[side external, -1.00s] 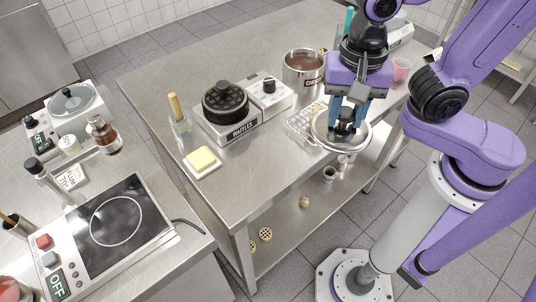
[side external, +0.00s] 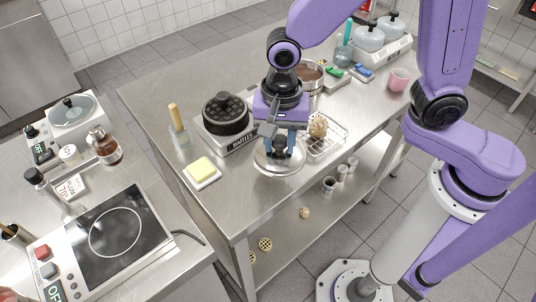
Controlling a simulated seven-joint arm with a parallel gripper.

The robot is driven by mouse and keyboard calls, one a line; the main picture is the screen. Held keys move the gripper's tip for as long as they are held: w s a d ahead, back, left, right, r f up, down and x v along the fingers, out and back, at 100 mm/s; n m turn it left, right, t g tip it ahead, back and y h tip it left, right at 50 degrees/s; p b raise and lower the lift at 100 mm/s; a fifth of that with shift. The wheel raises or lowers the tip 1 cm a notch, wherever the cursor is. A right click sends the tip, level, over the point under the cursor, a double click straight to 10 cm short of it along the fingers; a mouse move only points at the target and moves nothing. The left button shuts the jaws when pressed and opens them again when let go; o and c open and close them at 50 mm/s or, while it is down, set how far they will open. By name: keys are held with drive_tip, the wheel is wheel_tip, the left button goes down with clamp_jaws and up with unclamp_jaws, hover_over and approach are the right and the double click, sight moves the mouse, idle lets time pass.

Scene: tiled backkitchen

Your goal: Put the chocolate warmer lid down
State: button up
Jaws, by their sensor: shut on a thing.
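My gripper (side external: 279,157) is shut on the dark knob of the chocolate warmer lid (side external: 272,169). The lid is round, metallic and roughly level. It is over the steel table's front part, right of the butter dish and in front of the waffle iron. I cannot tell whether it touches the tabletop or hangs just above it. The pot of chocolate (side external: 311,75) stands uncovered behind my gripper, partly hidden by it.
A waffle iron (side external: 226,115) and a butter dish (side external: 201,171) stand left of the lid. A wire rack (side external: 330,142) with a round waffle or ball (side external: 318,126) is close on the right. The table's front edge is near. A pink cup (side external: 399,79) stands at the right.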

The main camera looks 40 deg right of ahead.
sight(268, 156)
drive_tip(key=shift+w+a+f, duration=0.35)
drive_tip(key=shift+w+f, duration=0.1)
drive_tip(key=shift+f, duration=0.25)
drive_tip(key=shift+w+a+f, duration=0.3)
drive_tip(key=shift+w+f, duration=0.15)
drive_tip(key=shift+f, duration=1.8)
drive_tip(key=shift+f, duration=0.1)
drive_tip(key=o, duration=1.1)
wheel_tip(268, 156, up, 12)
drive_tip(key=shift+r, duration=0.15)
drive_tip(key=s+d+n, duration=0.5)
drive_tip(key=d+n, duration=0.1)
drive_tip(key=n, duration=0.1)
drive_tip(key=s+d+n, duration=0.6)
drive_tip(key=n, duration=0.1)
drive_tip(key=s+d+n, duration=0.5)
drive_tip(key=d+n, duration=0.2)
drive_tip(key=shift+s+r+n, duration=0.1)
drive_tip(key=shift+s+n, duration=0.2)
